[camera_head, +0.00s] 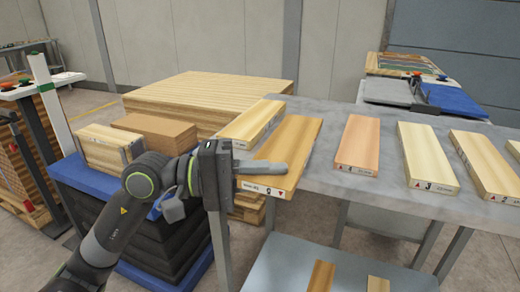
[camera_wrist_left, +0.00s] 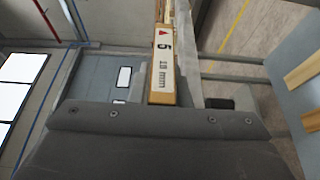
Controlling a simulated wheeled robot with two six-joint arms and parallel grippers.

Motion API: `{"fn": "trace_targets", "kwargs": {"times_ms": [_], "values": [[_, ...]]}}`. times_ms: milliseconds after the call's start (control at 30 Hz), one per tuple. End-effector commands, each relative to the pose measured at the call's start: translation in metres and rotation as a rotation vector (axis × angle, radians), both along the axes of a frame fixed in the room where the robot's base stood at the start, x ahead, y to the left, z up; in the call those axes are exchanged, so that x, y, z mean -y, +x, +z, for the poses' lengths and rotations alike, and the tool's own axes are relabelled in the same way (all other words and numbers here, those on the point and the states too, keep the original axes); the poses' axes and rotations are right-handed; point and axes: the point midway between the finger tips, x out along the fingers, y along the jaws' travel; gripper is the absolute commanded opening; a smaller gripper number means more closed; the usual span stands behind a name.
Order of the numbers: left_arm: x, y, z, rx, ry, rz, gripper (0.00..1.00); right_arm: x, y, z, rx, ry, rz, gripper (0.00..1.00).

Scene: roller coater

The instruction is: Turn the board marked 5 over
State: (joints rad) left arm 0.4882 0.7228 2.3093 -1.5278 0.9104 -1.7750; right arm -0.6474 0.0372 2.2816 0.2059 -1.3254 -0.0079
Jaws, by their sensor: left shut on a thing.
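The board marked 5 (camera_head: 290,145) is a light wooden plank near the left end of the grey table, its near end sticking out past the front edge. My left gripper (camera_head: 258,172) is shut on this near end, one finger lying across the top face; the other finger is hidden. In the left wrist view the board's end label (camera_wrist_left: 163,65) shows a red triangle, a 5 and "18 mm". In the head view its red triangle sits at the right end of the label, unlike the neighbouring boards. Whether it rests on the table is unclear. My right gripper is not in view.
Another board (camera_head: 252,124) lies close on the left. A reddish board (camera_head: 358,143) and several pale boards, such as one (camera_head: 427,156), lie rightward on the grey table (camera_head: 385,190). A large wood stack (camera_head: 205,95) stands behind. A lower shelf (camera_head: 350,280) holds small pieces.

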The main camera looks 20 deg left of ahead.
Motion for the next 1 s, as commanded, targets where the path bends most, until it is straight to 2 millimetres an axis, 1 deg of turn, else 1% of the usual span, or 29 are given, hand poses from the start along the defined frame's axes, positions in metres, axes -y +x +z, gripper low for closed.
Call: {"fn": "trace_targets", "kwargs": {"times_ms": [167,367,700,1000], "values": [[0.001,0.002,-0.007,0.002,-0.001,-0.003,0.0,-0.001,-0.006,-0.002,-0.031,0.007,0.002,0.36],[0.001,0.002,-0.014,0.002,-0.001,-0.003,0.0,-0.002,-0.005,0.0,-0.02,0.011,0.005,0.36],[0.001,0.002,-0.03,0.001,-0.003,-0.004,0.0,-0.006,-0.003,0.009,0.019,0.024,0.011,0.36],[0.001,0.002,-0.032,0.003,-0.002,-0.004,0.0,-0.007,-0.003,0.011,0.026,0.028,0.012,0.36]]}}
